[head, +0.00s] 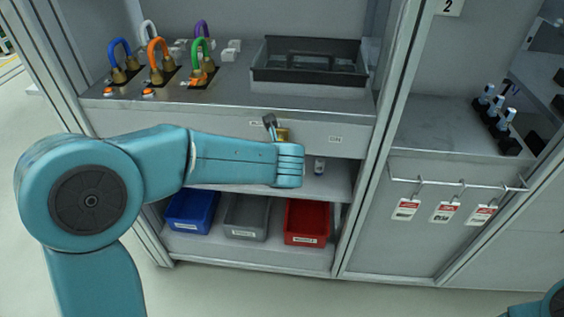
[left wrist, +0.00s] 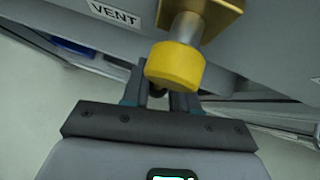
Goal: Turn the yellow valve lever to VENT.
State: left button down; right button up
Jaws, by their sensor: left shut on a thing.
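The yellow valve lever is seen close up in the left wrist view, where its round yellow end (left wrist: 174,66) hangs on a grey stem from a brass valve body (left wrist: 218,14). A VENT label (left wrist: 115,14) is on the panel to the left of the valve. My left gripper (left wrist: 158,92) is shut on the lever; the yellow end hides part of the fingers. In the head view the left gripper (head: 270,121) is at the panel under the counter, and my forearm hides most of the valve. The right gripper is out of view.
Padlocks with coloured shackles (head: 158,60) and a dark tray (head: 310,80) stand on the counter above. Blue (head: 192,211), grey (head: 246,217) and red (head: 306,222) bins sit below. Red-and-white tags (head: 445,211) hang from a rail at right. A cabinet post (head: 384,130) stands right of the valve.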

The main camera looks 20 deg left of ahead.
pick_arm(q)
jog(key=shift+a+f, duration=0.1)
jog(key=shift+a, duration=0.05)
dwell(0.3)
jog(key=c, duration=1.2)
grip_release()
jog(key=shift+s, duration=0.1)
jog(key=p+v, duration=0.4)
jog(key=v, duration=1.2)
jog(key=shift+d+p, duration=0.25)
jog(key=shift+p, duration=0.05)
